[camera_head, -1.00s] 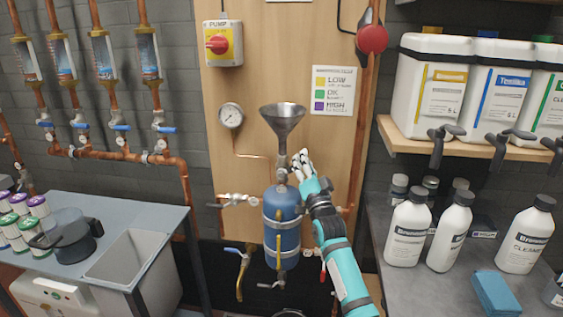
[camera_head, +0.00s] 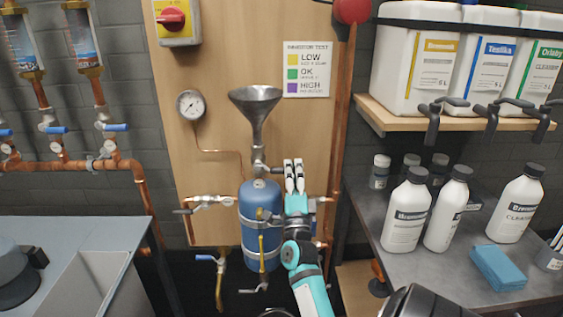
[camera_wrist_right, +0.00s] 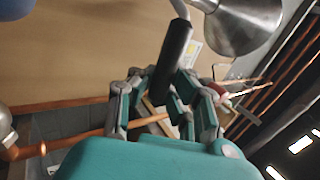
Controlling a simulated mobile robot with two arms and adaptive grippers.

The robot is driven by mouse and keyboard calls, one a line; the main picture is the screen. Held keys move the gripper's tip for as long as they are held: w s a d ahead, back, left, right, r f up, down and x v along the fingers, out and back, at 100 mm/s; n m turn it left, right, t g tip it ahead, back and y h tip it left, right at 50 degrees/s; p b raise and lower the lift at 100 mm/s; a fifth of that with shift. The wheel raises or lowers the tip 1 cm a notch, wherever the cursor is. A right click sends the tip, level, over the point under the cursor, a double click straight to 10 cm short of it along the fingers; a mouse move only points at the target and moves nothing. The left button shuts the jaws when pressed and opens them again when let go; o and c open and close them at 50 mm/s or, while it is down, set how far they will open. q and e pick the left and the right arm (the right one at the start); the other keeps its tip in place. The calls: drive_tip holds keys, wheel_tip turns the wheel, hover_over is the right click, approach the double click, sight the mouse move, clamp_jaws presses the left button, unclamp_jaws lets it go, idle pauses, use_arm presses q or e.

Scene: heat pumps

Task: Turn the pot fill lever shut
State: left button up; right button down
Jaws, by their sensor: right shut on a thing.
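The blue pot (camera_head: 261,238) hangs on the wooden panel below a grey metal funnel (camera_head: 256,103). The pot fill lever, a black-sleeved handle on a bent metal stem (camera_wrist_right: 175,55), shows in the right wrist view, with the funnel (camera_wrist_right: 246,25) beside it. My right gripper (camera_head: 293,172) is just right of the pipe between funnel and pot, fingers pointing up. In the right wrist view my right gripper (camera_wrist_right: 163,92) is closed around the lower end of the black handle. In the head view the lever is mostly hidden by the fingers. My left gripper is not in view.
A gauge (camera_head: 191,104) and a red pump switch (camera_head: 172,20) are on the panel. Copper pipes (camera_head: 338,140) run right of the gripper. A bench (camera_head: 395,275) with white bottles (camera_head: 408,215) and a shelf (camera_head: 450,122) of canisters stand at the right.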

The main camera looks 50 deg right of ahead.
drive_tip(key=shift+f, duration=0.6)
drive_tip(key=shift+a+m, duration=0.1)
drive_tip(key=shift+m, duration=0.2)
drive_tip(key=c, duration=1.2)
unclamp_jaws()
drive_tip(key=shift+r, duration=0.3)
drive_tip(key=shift+s, duration=0.1)
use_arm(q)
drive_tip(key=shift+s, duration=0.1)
use_arm(e)
drive_tip(key=v, duration=1.2)
drive_tip(key=shift+a, duration=0.1)
